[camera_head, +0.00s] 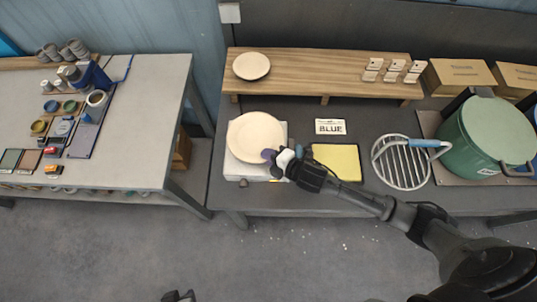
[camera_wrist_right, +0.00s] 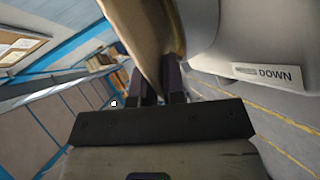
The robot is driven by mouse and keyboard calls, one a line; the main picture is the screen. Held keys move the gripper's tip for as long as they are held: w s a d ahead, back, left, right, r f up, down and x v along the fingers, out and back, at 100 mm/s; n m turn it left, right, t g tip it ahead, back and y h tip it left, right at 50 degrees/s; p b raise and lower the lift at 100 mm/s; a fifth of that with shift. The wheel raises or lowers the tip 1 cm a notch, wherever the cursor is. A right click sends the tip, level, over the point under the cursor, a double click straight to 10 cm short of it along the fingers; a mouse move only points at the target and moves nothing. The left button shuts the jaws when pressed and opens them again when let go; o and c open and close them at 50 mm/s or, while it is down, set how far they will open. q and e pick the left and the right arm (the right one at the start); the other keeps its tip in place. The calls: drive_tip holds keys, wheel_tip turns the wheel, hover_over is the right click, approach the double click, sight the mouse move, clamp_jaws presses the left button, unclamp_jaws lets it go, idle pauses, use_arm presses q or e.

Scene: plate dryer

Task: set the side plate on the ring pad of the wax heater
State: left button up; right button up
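A cream round plate (camera_head: 255,137) is over the white wax heater (camera_head: 243,172) and covers most of its top, so the ring pad is hidden. I cannot tell whether the plate rests on the pad or is just above it. My right gripper (camera_head: 270,155) is at the plate's right front rim. In the right wrist view, the plate (camera_wrist_right: 143,35) is edge-on between the fingers (camera_wrist_right: 158,85), which look shut on it, beside a white body labelled DOWN (camera_wrist_right: 205,55). A small dark part, probably my left gripper (camera_head: 178,296), shows at the bottom edge; its fingers are unclear.
A smaller-looking cream plate (camera_head: 251,66) lies on the wooden shelf (camera_head: 310,72). A cluttered side table (camera_head: 150,125) stands left across a gap.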

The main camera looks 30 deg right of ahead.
drive_tip(key=shift+o, duration=0.9)
drive_tip(key=shift+r, duration=0.25)
drive_tip(key=v, duration=1.2)
